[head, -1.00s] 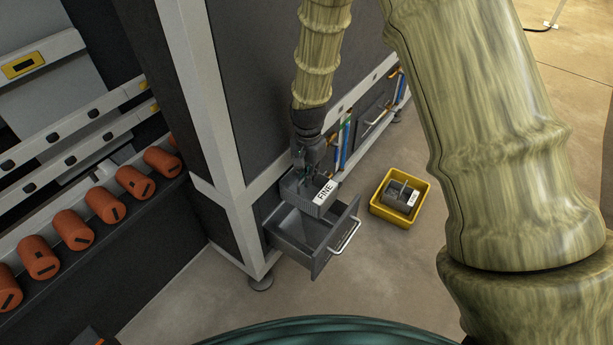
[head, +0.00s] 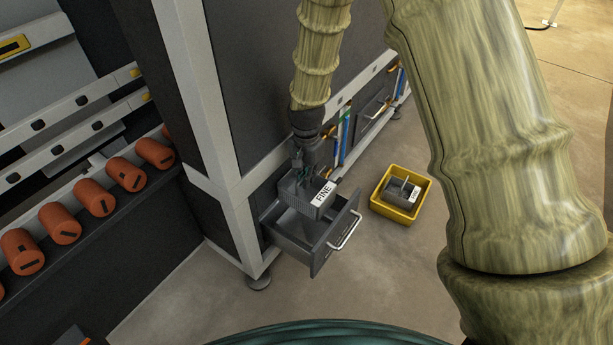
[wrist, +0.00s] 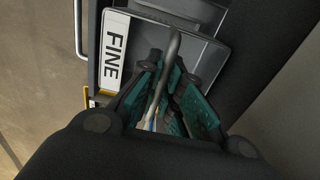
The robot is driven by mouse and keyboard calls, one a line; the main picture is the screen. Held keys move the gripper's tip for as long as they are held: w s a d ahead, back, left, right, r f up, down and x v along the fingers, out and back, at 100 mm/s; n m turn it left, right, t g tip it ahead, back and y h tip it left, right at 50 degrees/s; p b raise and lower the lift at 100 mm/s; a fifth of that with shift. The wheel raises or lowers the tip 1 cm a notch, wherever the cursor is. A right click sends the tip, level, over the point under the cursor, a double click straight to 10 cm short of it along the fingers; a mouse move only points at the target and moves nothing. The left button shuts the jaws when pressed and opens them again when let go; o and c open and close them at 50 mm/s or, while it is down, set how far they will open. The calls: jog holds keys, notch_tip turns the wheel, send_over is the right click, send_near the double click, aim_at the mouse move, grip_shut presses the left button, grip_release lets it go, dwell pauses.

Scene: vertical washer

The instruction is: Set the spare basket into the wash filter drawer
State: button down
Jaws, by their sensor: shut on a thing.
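The grey basket labelled FINE (head: 310,205) hangs from my gripper (head: 305,175), above the open drawer (head: 300,238) of the machine. My gripper is shut on the basket's handle. In the wrist view, the teal finger pads of my gripper (wrist: 170,98) close around the curved grey handle (wrist: 172,60), and the FINE label (wrist: 114,50) lies to their left. The drawer is pulled out at the machine's base, with a bar handle (head: 345,232) on its front. The basket covers part of the drawer's opening; I cannot tell whether its bottom is below the rim.
A yellow bin (head: 402,212) on the floor to the right holds another grey basket (head: 402,192) with a white label. A second drawer front (head: 373,115) and coloured pipes (head: 345,135) are further back. Several orange cylinders (head: 95,197) line a rack at left.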

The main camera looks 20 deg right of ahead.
jog(key=shift+f+b, duration=0.95)
jog(key=shift+f, duration=2.5)
jog(key=shift+s+a+p, duration=0.1)
jog(key=shift+s+p, duration=0.1)
jog(key=shift+p, duration=0.25)
notch_tip(320, 180, down, 8)
jog(key=b, duration=0.1)
jog(key=shift+b, duration=0.3)
dwell(2.6)
jog(key=c, duration=1.5)
grip_release()
jog(key=shift+r, duration=0.1)
